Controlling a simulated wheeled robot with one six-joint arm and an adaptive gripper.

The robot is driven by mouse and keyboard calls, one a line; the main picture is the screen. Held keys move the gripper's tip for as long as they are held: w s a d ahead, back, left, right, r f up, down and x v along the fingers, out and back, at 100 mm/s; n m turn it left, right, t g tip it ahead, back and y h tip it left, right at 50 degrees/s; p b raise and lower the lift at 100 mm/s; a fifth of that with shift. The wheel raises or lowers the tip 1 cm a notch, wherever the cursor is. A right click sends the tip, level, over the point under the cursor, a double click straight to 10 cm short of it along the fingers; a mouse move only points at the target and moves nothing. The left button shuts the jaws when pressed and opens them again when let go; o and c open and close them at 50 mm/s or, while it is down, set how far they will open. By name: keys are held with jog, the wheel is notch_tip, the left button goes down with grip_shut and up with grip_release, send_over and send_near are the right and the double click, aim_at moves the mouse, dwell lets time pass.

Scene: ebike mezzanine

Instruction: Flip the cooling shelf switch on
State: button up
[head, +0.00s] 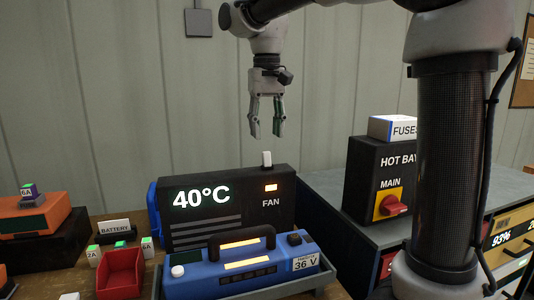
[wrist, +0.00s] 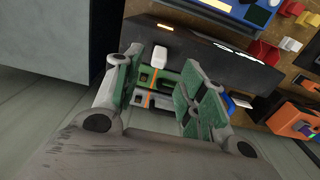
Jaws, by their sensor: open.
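The cooling shelf (head: 228,222) is a black unit with a blue left side, showing "40°C" and a lit orange "FAN" lamp (head: 271,188). A white switch lever (head: 266,158) stands up from its top edge, towards the right. My gripper (head: 266,134) points down above the lever, fingers apart and empty, with a small gap below the fingertips. I cannot tell the lever's on or off position.
A blue battery pack (head: 240,266) labelled "36 V" lies in front of the shelf. A red bin (head: 120,273) and a "BATTERY" sign (head: 115,227) stand to the left. A black "HOT BAY" box (head: 372,160) with a red MAIN knob (head: 392,206) stands to the right.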

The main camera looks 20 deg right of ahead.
aim_at(267, 154)
notch_tip(267, 154, down, 7)
jog(key=shift+f, duration=0.15)
grip_shut()
